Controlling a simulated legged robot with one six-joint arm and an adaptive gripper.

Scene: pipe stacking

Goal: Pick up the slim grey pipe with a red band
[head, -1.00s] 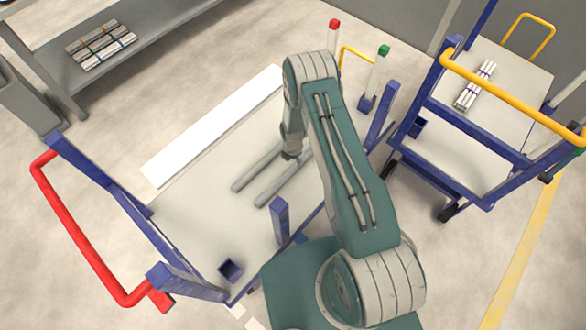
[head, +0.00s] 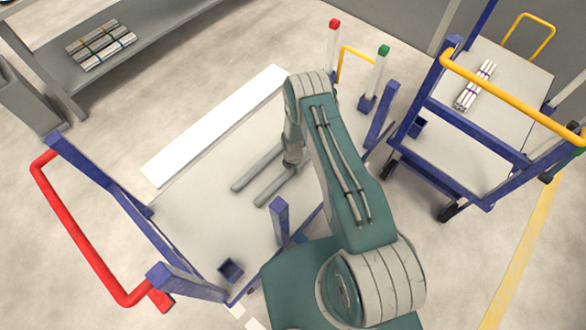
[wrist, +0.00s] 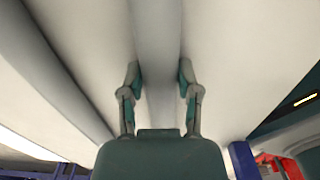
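Two slim grey pipes lie side by side, apart, on the pale deck of the blue-framed cart: a left pipe (head: 256,169) and a right pipe (head: 274,189). No red band shows on either; their far parts are partly hidden by my arm. My gripper (head: 291,160) is low over the far part of the right pipe. In the wrist view my gripper (wrist: 160,74) is open, with one finger on each side of a grey pipe (wrist: 156,35). I cannot tell whether the fingers touch it. Another pipe (wrist: 55,75) runs along the left there.
The cart has blue posts (head: 280,218) and a red handle (head: 85,235). A white strip (head: 215,125) lies along its far side. Posts with a red cap (head: 334,24) and a green cap (head: 384,50) stand behind. Another cart (head: 470,140) and a shelf (head: 160,45) hold banded pipes.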

